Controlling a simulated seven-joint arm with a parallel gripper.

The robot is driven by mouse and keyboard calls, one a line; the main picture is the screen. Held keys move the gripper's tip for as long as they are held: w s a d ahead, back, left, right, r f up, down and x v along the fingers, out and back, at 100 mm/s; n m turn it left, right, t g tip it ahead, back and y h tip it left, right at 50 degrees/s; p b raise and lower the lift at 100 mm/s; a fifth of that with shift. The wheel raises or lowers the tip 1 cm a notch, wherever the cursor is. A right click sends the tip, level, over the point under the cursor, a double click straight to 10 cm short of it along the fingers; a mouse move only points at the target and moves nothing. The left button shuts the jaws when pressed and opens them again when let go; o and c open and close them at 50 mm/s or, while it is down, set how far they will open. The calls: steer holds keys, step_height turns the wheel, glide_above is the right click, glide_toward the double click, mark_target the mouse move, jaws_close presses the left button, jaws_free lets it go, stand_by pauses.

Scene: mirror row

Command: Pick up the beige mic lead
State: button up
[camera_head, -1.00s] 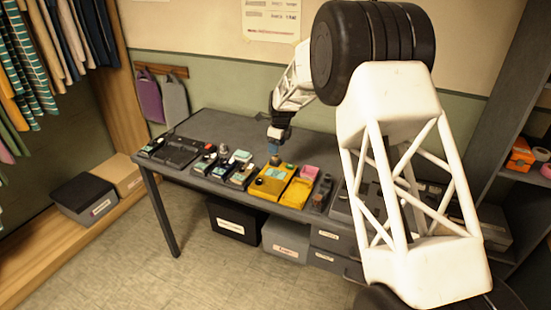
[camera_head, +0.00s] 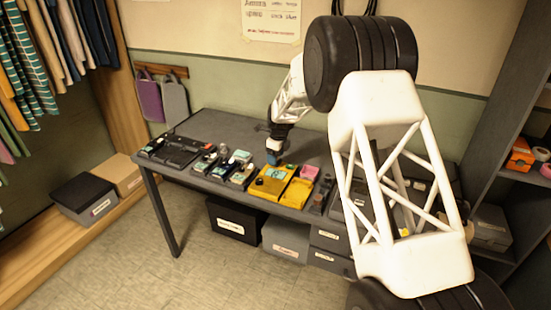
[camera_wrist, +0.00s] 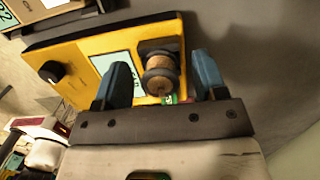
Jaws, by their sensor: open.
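A small spool wound with beige-brown cord, which looks like the beige mic lead (camera_wrist: 161,77), shows in the wrist view with dark flanges. It sits at the edge of a yellow tray (camera_wrist: 85,48) beside a pale green label. My gripper (camera_wrist: 162,70) is open, with one blue finger on each side of the spool and a visible gap at each side. In the head view my gripper (camera_head: 274,157) is low over the far edge of the yellow tray (camera_head: 263,191), and its fingers hide the spool.
Other trays with small items stand along the grey table (camera_head: 212,119), left of the yellow tray. A pink block (camera_head: 310,172) sits in a second yellow tray just to the right. My arm covers the table's right part.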

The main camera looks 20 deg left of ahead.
stand_by(0.3)
steer(key=c, duration=1.1)
steer(key=shift+o, duration=0.2)
steer(key=shift+r, duration=0.15)
steer(key=shift+r, duration=1.5)
steer(key=shift+s+d+r, duration=0.15)
steer(key=shift+s+r, duration=0.05)
steer(key=shift+s, duration=0.05)
steer(key=s+d+r, duration=0.1)
steer(key=s+d, duration=0.8)
steer(key=s, duration=0.3)
steer(key=shift+s+r, duration=0.2)
steer(key=shift+s, duration=0.1)
